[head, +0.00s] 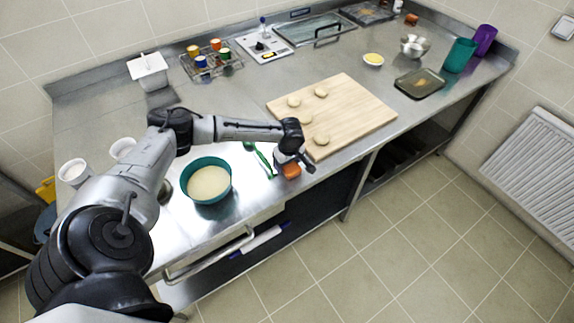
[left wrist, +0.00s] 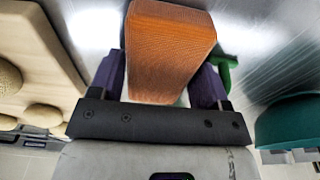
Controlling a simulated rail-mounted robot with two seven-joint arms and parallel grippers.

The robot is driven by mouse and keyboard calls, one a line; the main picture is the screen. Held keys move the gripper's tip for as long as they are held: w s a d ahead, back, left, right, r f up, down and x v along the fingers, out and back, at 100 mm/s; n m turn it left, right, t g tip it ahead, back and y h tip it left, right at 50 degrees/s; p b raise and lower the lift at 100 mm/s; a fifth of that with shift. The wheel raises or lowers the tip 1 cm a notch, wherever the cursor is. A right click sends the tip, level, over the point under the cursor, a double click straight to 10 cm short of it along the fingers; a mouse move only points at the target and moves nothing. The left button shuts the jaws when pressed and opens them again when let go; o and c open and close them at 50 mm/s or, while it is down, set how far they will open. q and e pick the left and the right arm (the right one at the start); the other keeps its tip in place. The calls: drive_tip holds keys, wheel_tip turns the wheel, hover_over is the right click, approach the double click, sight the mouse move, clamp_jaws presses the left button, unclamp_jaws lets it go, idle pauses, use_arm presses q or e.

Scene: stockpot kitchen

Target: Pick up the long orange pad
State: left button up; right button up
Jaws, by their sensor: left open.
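The long orange pad (left wrist: 168,45) fills the upper middle of the left wrist view, its ribbed surface facing the camera. In the head view the orange pad (head: 291,170) shows as a small orange block at the counter's front edge, partly covered by my gripper. My left gripper (head: 296,164) is right over it. In the left wrist view my left gripper (left wrist: 165,85) is open, with one purple finger on each side of the pad. Whether the fingers touch the pad cannot be told. My right gripper is not in view.
A wooden board (head: 345,105) with several dough rounds lies right of the gripper. A teal bowl (head: 208,181) of pale batter stands to the left. A green utensil (head: 262,160) lies beside the pad. The steel counter ends just in front of the pad.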

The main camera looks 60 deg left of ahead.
use_arm(q)
drive_tip(key=shift+a+f, duration=0.1)
drive_tip(key=shift+f, duration=0.1)
drive_tip(key=shift+c, duration=0.2)
drive_tip(key=c, duration=0.5)
drive_tip(key=shift+r, duration=0.1)
drive_tip(key=shift+r, duration=0.55)
drive_tip(key=r, duration=0.1)
drive_tip(key=d+r, duration=0.1)
drive_tip(key=r, duration=0.1)
drive_tip(key=shift+w+r+p, duration=0.15)
drive_tip(key=shift+r+p, duration=0.05)
drive_tip(key=shift+p, duration=0.2)
drive_tip(key=d+r, duration=0.2)
drive_tip(key=d, duration=0.1)
drive_tip(key=w+d+r, duration=0.1)
drive_tip(key=d+r, duration=0.1)
drive_tip(key=d, duration=0.2)
drive_tip(key=w+d+r+p, duration=0.1)
drive_tip(key=d+r, duration=0.1)
drive_tip(key=d, duration=0.1)
drive_tip(key=shift+d+r, duration=0.2)
drive_tip(key=shift+d, duration=0.05)
